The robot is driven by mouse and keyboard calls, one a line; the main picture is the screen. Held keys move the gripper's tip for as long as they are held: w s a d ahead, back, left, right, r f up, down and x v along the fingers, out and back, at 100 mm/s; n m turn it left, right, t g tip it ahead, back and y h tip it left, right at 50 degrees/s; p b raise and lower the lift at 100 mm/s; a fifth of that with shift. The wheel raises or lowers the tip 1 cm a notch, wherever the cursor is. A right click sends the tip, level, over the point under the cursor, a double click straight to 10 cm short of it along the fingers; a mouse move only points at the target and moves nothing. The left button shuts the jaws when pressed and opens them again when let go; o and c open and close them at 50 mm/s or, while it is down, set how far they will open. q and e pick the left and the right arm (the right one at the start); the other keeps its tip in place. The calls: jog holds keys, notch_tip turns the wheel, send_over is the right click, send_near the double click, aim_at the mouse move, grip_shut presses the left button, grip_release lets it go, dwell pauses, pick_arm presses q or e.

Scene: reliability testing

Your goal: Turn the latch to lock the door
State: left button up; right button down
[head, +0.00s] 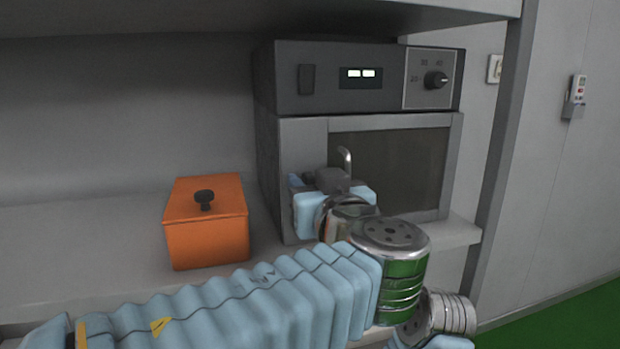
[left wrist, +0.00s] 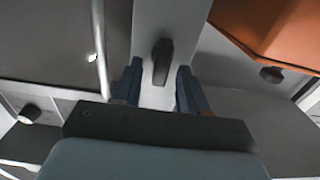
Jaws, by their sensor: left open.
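The grey oven-like cabinet (head: 300,150) stands on the shelf with its dark-windowed door (head: 410,165) flat against the front, apparently shut. A curved metal handle (head: 346,158) shows on the door; a metal bar handle (left wrist: 99,50) also shows in the left wrist view. My left gripper (head: 328,188) is in front of the door's left part. In the left wrist view, the dark latch (left wrist: 162,60) lies between the open fingers of my left gripper (left wrist: 158,88), with gaps on both sides. The gripper hides the latch in the head view. My right gripper is not seen.
An orange box (head: 205,238) with a black knob sits on the shelf (head: 100,240) left of the cabinet. A control panel with a dial (head: 435,79) is above the door. A shelf board (head: 200,18) hangs overhead. The left of the shelf is clear.

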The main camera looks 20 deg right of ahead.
pick_arm(q)
grip_shut()
dwell(0.3)
jog(key=shift+f, duration=0.1)
jog(key=shift+d+f+m+b, duration=0.2)
jog(key=shift+m+b, duration=0.2)
jog(key=shift+m, duration=2.6)
jog(key=shift+d+f+m+b, duration=0.2)
jog(key=shift+m+b, duration=0.15)
jog(key=shift+m, duration=2.65)
jog(key=shift+d+f+m+b, duration=0.15)
jog(key=shift+m+b, duration=0.25)
jog(key=shift+m, duration=2.6)
jog(key=shift+d, duration=0.1)
